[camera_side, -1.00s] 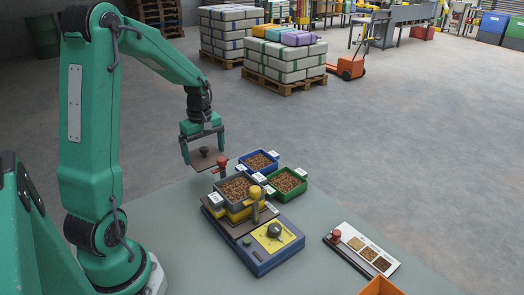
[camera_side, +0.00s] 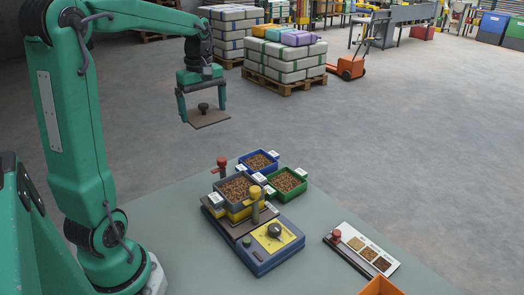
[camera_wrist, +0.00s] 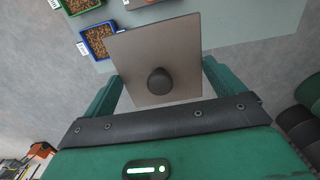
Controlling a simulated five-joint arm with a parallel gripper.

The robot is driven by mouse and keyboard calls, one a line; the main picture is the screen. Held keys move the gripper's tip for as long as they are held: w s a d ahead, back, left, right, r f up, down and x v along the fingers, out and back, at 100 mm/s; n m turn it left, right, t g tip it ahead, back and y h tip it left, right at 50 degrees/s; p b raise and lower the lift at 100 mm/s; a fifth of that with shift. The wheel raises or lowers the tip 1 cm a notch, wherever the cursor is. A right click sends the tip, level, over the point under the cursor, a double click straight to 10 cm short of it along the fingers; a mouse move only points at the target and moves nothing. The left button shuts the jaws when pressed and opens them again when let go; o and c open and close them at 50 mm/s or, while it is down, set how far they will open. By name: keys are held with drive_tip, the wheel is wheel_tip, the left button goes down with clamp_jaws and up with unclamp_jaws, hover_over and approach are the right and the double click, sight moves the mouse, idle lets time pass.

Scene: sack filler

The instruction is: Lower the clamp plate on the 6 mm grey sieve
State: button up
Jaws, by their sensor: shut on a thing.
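My gripper (camera_side: 203,108) is shut on the clamp plate (camera_side: 212,120), a flat brown square with a dark round knob. It holds the plate by two opposite edges, roughly level, high above the bench. The wrist view also shows the plate (camera_wrist: 137,52) between the fingers. The grey sieve (camera_side: 221,198), filled with brown grains, sits on yellow layers on the blue shaker base (camera_side: 262,263), below and to the right of the plate in the side view. A red-knobbed post (camera_side: 222,163) and a yellow-knobbed post (camera_side: 255,197) stand at opposite sides of the sieve.
A blue sieve (camera_side: 274,166) and a green sieve (camera_side: 303,186), both with grains, stand behind and right of the shaker. A sample board (camera_side: 365,251) and an orange bin (camera_side: 381,287) lie at the right.

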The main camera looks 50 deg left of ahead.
drive_tip(key=d, duration=1.6)
wheel_tip(320, 180, down, 5)
drive_tip(key=shift+s+d+f, duration=0.1)
drive_tip(key=shift+s, duration=0.05)
drive_tip(key=shift+f, duration=0.1)
drive_tip(key=shift+f, duration=3.05)
drive_tip(key=shift+f, duration=0.7)
idle(0.3)
drive_tip(key=o, duration=0.9)
